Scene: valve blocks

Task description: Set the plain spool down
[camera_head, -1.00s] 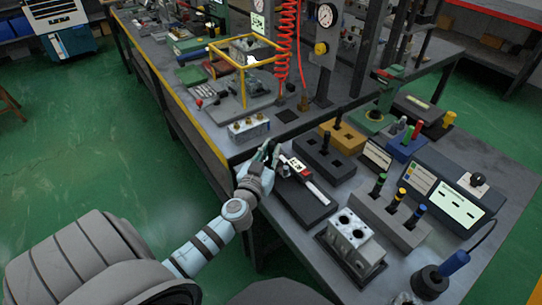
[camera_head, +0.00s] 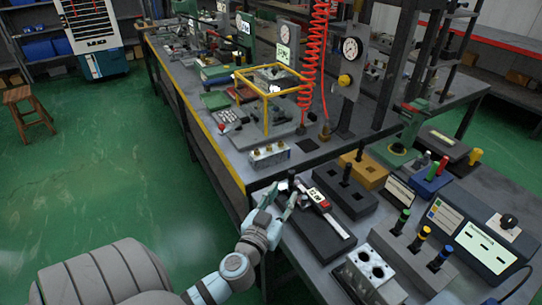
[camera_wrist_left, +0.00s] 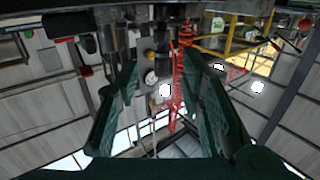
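My left gripper (camera_head: 279,200) is at the near left edge of the bench, beside a dark flat tray (camera_head: 327,245). Its fingers are spread, and the left wrist view shows nothing between them (camera_wrist_left: 160,95). A small dark upright piece (camera_head: 291,181), possibly the plain spool, stands just beyond the fingertips, apparently clear of them. Its lower end is partly hidden by the fingers. Other dark upright pieces stand in a dark block (camera_head: 340,197) and a yellow block (camera_head: 366,174). My right gripper is not in view.
A caliper-like tool (camera_head: 328,208) lies on the dark tray. A metal valve block (camera_head: 365,268) and a grey holder with green-, yellow- and blue-topped spools (camera_head: 405,247) stand to the right. A yellow frame (camera_head: 266,95) and red coiled hose (camera_head: 318,60) are behind. Green floor is open at left.

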